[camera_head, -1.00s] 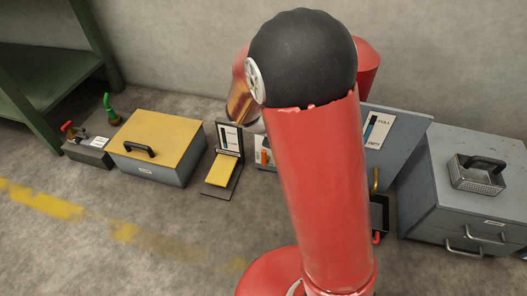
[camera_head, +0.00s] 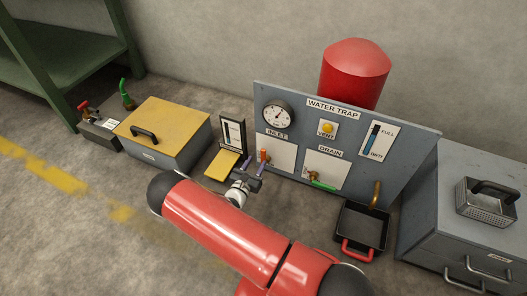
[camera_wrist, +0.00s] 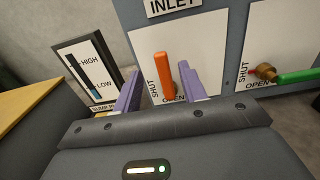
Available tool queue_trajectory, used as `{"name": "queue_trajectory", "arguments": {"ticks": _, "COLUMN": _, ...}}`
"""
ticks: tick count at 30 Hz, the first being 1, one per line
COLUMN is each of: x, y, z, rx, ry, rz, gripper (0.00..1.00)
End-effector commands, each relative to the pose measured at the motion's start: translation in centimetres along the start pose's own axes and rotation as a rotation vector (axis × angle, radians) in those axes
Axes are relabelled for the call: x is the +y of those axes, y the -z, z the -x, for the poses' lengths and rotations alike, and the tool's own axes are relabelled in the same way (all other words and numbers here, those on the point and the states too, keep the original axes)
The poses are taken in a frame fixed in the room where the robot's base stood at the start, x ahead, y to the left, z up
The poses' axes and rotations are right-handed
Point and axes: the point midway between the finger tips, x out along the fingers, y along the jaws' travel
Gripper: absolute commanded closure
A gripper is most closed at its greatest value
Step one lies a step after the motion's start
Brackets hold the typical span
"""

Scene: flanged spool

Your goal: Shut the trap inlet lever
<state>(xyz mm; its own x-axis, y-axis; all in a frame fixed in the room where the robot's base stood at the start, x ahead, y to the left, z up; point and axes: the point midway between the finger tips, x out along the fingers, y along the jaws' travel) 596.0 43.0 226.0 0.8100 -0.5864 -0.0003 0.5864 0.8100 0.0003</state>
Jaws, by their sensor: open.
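The trap inlet lever (camera_head: 264,156) is an orange handle on the white INLET plate (camera_head: 283,152) at the lower left of the grey WATER TRAP panel (camera_head: 409,146). In the wrist view the lever (camera_wrist: 163,76) stands nearly upright, with SHUT lettered to its left and OPEN below it. My gripper (camera_wrist: 157,86) is open, its two purple fingers on either side of the lever in that view. I see a gap on each side; how deep the lever sits between them I cannot tell. In the head view my gripper (camera_head: 254,168) is low in front of the plate.
A green drain lever (camera_head: 322,185) is to the right, above a black tray (camera_head: 348,229) with a red handle. A sump level stand (camera_head: 232,133) with a yellow pedal (camera_head: 221,165) stands close left, beside a yellow-topped box (camera_head: 166,126). A grey drawer cabinet (camera_head: 455,212) is at right.

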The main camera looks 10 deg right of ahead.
Motion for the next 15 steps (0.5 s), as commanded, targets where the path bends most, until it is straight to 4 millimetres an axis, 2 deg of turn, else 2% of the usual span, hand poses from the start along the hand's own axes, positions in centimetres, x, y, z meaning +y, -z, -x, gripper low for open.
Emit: {"name": "queue_trajectory", "arguments": {"ticks": 15, "x": -0.1, "y": 0.1, "z": -7.0, "rx": -0.001, "ry": 0.002, "rz": -0.001, "gripper": 0.58}}
